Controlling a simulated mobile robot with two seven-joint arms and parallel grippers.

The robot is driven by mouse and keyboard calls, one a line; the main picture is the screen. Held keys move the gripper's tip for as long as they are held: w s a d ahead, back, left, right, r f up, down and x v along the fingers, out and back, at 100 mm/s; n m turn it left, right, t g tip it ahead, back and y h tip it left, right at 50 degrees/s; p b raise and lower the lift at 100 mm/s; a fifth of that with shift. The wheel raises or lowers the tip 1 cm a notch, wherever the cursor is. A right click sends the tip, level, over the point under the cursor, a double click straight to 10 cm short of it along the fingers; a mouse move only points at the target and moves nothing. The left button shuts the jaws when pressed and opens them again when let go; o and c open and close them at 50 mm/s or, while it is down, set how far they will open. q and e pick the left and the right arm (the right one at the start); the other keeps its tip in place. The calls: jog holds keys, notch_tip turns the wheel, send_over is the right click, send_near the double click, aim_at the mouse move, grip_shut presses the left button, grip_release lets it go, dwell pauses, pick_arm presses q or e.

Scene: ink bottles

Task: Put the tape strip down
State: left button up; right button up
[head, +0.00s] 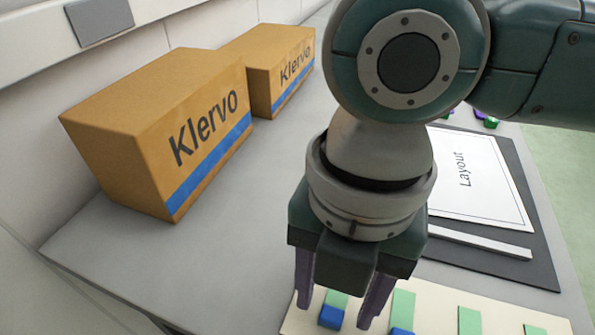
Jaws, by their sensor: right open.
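A cream board (437,330) at the bottom edge bears several light green strips, such as the green strip (403,306); I take these to be the tape strips. My right gripper (335,312) points down at the board's left part, its purple fingers apart. Between the fingers is a green strip (337,298) with a blue piece (331,316) at its near end. I cannot tell whether the fingers touch it. Another blue piece (401,331) shows below the strip to the right. The board's near part is cut off. My left gripper is not in view.
Two brown Klervo boxes, a near box (160,130) and a far box (272,68), stand at the left by the wall. A white Layout sheet (480,180) and a pale bar (480,242) lie on a dark mat (530,215). The grey table (200,250) is clear left of my gripper.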

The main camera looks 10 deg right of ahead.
aim_at(335, 301)
notch_tip(335, 301, up, 12)
jog(key=w+p, duration=0.1)
jog(key=p, duration=0.1)
jog(key=s+a+f+m+t+y, duration=0.3)
jog(key=a+f+m+y, duration=0.15)
jog(key=m, duration=0.75)
jog(key=d+m, duration=0.1)
jog(key=m, duration=0.1)
jog(key=d+f+m, duration=0.1)
jog(key=d+m, duration=0.1)
jog(key=m, duration=0.1)
jog(key=s+d+m+t+h, duration=0.1)
jog(key=m, duration=0.1)
jog(key=shift+d+f, duration=0.15)
jog(key=shift+f, duration=0.15)
jog(key=s+d+f+m+h, duration=0.1)
jog(key=d+m, duration=0.1)
jog(key=d, duration=0.1)
jog(key=s+d+f+m+h, duration=0.1)
jog(key=s+d+m, duration=0.1)
jog(key=d+m, duration=0.1)
jog(key=s+d+m+h, duration=0.1)
jog(key=s+d+m, duration=0.1)
jog(key=d+m, duration=0.1)
jog(key=shift+d+f+h, duration=0.35)
jog(key=shift+d+f, duration=0.05)
jog(key=shift+d, duration=0.5)
